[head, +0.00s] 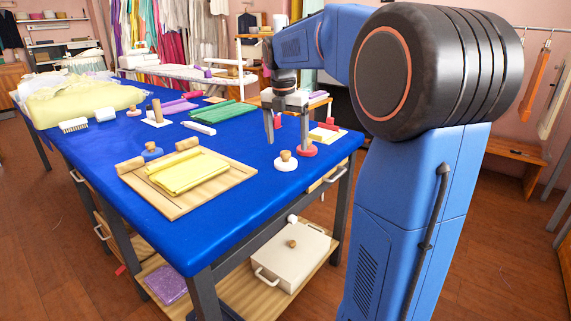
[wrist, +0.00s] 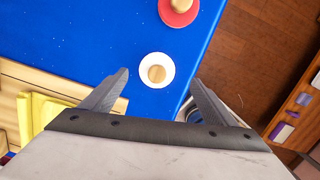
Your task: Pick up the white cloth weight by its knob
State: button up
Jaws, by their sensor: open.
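The white cloth weight (head: 286,165) is a small white disc with a wooden knob (head: 286,156), upright on the blue table near its front right edge. In the wrist view the white cloth weight (wrist: 147,64) lies ahead of the fingertips, its round knob (wrist: 156,73) seen from above. My gripper (head: 287,128) points down above the table, open and empty. In the wrist view my gripper (wrist: 160,76) has its fingers spread wide, one to each side of the weight and apart from it.
A red weight (head: 307,150) with a knob stands close by, behind and right of the white one. A wooden board (head: 215,202) with folded yellow cloth lies to the left. A blue weight (head: 151,150) is farther left. The table edge (wrist: 205,60) is close on the right.

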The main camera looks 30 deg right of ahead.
aim_at(285, 152)
jog(key=shift+w+f, duration=0.15)
jog(key=shift+f, duration=1.55)
jog(key=shift+w+f, duration=0.15)
jog(key=shift+f, duration=1.5)
jog(key=shift+r, duration=0.1)
jog(key=c, duration=1.6)
